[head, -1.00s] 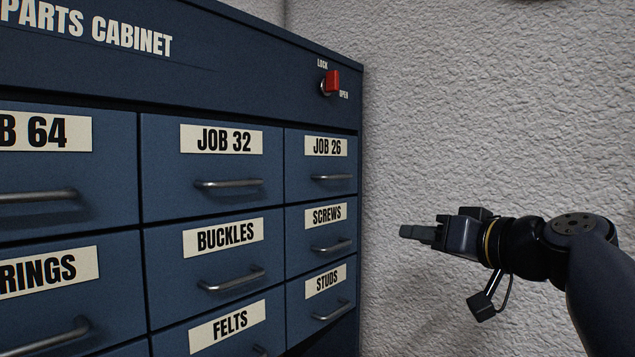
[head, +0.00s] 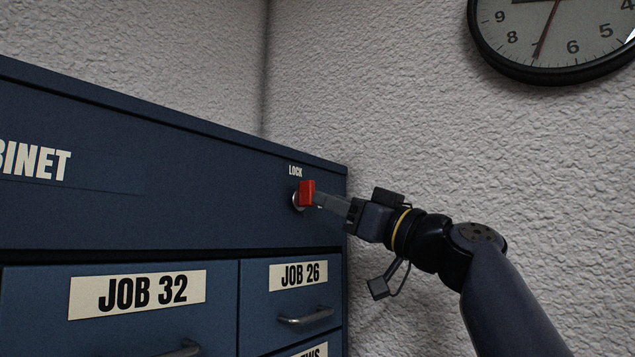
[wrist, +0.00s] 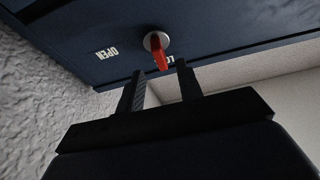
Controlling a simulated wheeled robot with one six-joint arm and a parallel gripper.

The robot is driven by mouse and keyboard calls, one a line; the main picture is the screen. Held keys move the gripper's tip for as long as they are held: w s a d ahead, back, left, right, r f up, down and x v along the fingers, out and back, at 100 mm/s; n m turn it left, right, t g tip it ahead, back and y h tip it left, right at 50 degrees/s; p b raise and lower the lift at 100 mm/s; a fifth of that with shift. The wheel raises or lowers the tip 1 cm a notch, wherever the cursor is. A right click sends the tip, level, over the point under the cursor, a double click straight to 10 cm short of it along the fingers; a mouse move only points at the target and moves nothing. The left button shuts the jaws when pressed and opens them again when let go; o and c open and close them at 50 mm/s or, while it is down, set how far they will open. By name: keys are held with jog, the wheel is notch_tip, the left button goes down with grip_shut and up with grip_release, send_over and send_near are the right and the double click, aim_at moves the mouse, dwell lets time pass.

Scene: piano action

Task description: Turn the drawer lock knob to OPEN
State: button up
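The red lock knob (head: 306,192) sits on a round metal base on the cabinet's upper front panel, near its right end. It points up toward the LOCK label (head: 295,171); the OPEN label is hidden behind my gripper in the head view but shows in the wrist view (wrist: 107,53). My gripper (head: 318,199) is at the knob's right side in the head view. In the wrist view the fingers of my gripper (wrist: 160,69) stand apart, with the red knob (wrist: 160,56) ahead and between their tips. I cannot tell whether they touch it.
The blue parts cabinet (head: 170,185) has drawers with metal handles (head: 306,316) below the knob panel. A textured wall (head: 420,140) stands to the right, with a clock (head: 555,70) high on it.

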aim_at(304, 196)
jog(key=shift+p+x, duration=0.8)
jog(key=shift+x, duration=1.3)
grip_shut()
